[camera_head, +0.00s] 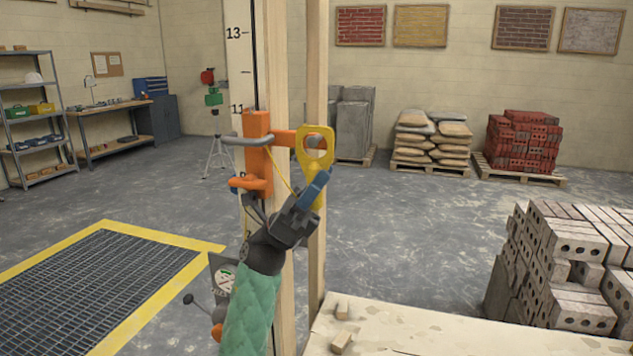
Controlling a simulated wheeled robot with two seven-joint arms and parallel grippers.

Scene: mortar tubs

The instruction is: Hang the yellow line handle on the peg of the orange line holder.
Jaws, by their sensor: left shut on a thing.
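The orange line holder (258,155) is fixed to an upright wooden post with a measuring scale. An orange arm reaches right from it toward a grey peg end (313,142). The yellow line handle (328,137) is upright, its loop in front of the holder's right arm, and the grey peg end shows within the loop's opening. I cannot tell whether the loop is around the peg or only in front of it. My left gripper (314,188), with blue fingertips, is shut on the handle's lower part and hides some of it. My right gripper is out of view.
A second wooden post (317,60) stands just behind the handle. A thin yellow line (280,170) runs near the holder. A pale board (400,335) with small wood pieces is at front right, beside stacked grey bricks (560,255). Floor beyond is open.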

